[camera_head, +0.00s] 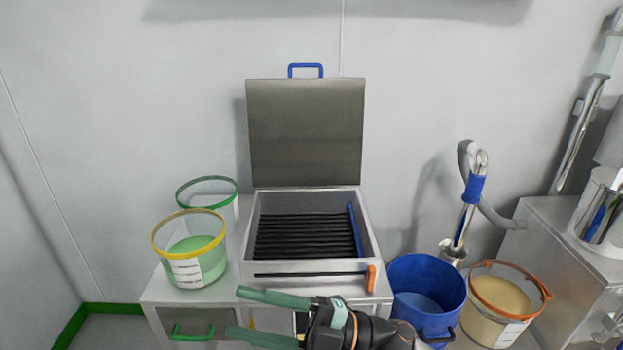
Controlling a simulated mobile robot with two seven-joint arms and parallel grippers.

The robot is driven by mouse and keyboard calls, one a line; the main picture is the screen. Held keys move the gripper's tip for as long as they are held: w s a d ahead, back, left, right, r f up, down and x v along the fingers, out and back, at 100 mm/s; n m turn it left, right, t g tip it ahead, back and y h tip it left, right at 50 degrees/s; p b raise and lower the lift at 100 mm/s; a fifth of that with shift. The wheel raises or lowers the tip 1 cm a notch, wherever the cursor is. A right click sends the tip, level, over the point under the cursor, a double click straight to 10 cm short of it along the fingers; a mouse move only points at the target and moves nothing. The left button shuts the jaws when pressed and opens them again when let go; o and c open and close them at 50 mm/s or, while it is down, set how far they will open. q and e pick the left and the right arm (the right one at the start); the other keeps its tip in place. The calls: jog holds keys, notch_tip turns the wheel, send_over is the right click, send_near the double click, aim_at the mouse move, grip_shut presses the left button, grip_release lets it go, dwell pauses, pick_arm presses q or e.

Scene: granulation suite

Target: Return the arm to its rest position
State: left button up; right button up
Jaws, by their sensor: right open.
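My right gripper (234,312) shows at the bottom centre, in front of the steel cabinet. Its two green fingers point left and stand apart with nothing between them. The dark wrist of my right arm (372,331) lies to the right of the fingers, at the lower edge of the view. The rest of that arm is out of view. My left gripper and left arm do not show.
An open steel box (310,268) with a raised lid (305,133) stands behind the gripper. Buckets with green (208,183) and yellow (189,262) rims stand left. A blue bucket (427,285) and an orange-rimmed bucket (503,305) stand right of the wrist.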

jog(key=w+d+f+m+t+h+p, duration=0.1)
jog(key=w+d+f+m+t+h, duration=0.2)
jog(key=d+f+m+t+h, duration=0.6)
jog(key=w+d+f+m+t+h+p, duration=0.1)
jog(key=w+d+f+m+t+h, duration=0.45)
jog(key=m, duration=0.75)
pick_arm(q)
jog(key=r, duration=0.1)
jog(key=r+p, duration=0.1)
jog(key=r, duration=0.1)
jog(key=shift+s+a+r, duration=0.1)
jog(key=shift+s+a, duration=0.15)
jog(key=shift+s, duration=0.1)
pick_arm(e)
jog(key=s+d+f+m+g+h, duration=0.2)
jog(key=s+d+f, duration=0.3)
jog(key=s+f, duration=0.3)
jog(key=s+d+f+m+g+h, duration=0.2)
jog(key=s+d+f+m+g, duration=0.1)
jog(key=s+f, duration=0.6)
jog(key=shift+s+d+f+m+g+h, duration=0.3)
jog(key=shift+s+d+m, duration=0.4)
jog(key=shift+d, duration=0.4)
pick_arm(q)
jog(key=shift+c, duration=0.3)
pick_arm(e)
jog(key=shift+c, duration=0.3)
